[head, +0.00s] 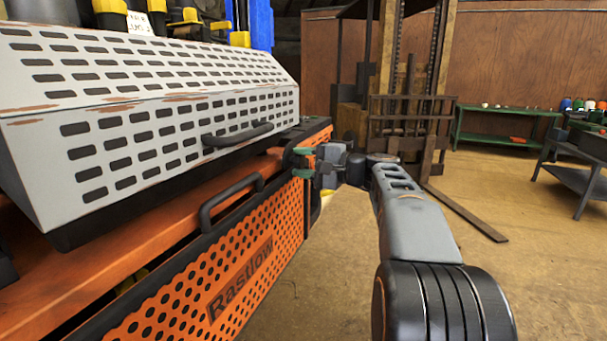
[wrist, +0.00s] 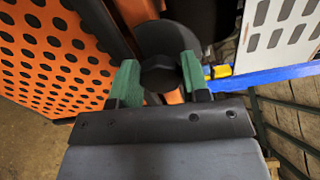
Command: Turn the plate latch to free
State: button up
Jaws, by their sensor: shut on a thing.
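The plate latch (wrist: 160,72) shows in the wrist view as a black knob in front of a round black disc, at the corner beside the orange perforated panel (wrist: 50,62). My gripper (wrist: 161,78) has its green fingertips on either side of the knob and is shut on it. In the head view my gripper (head: 303,162) is at the far right end of the orange machine, by its edge. The latch itself is too small and hidden to make out there. Its turned position cannot be told from these frames.
A grey slotted cover (head: 150,110) with a black handle (head: 238,134) lies over the machine. Another black handle (head: 230,200) stands out from the orange front. A forklift (head: 405,110) stands behind my arm. A green bench (head: 505,125) is at the back right.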

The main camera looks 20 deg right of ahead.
jog(key=shift+f+n+b, duration=0.1)
jog(key=shift+n+b, duration=0.4)
jog(key=shift+b, duration=0.05)
jog(key=shift+n, duration=0.3)
jog(key=o, duration=0.9)
jog(key=p+v, duration=0.1)
jog(key=v, duration=1.2)
jog(key=shift+s+d, duration=0.25)
jog(key=shift+s, duration=0.1)
jog(key=shift+a+p, duration=0.1)
jog(key=shift+p, duration=0.25)
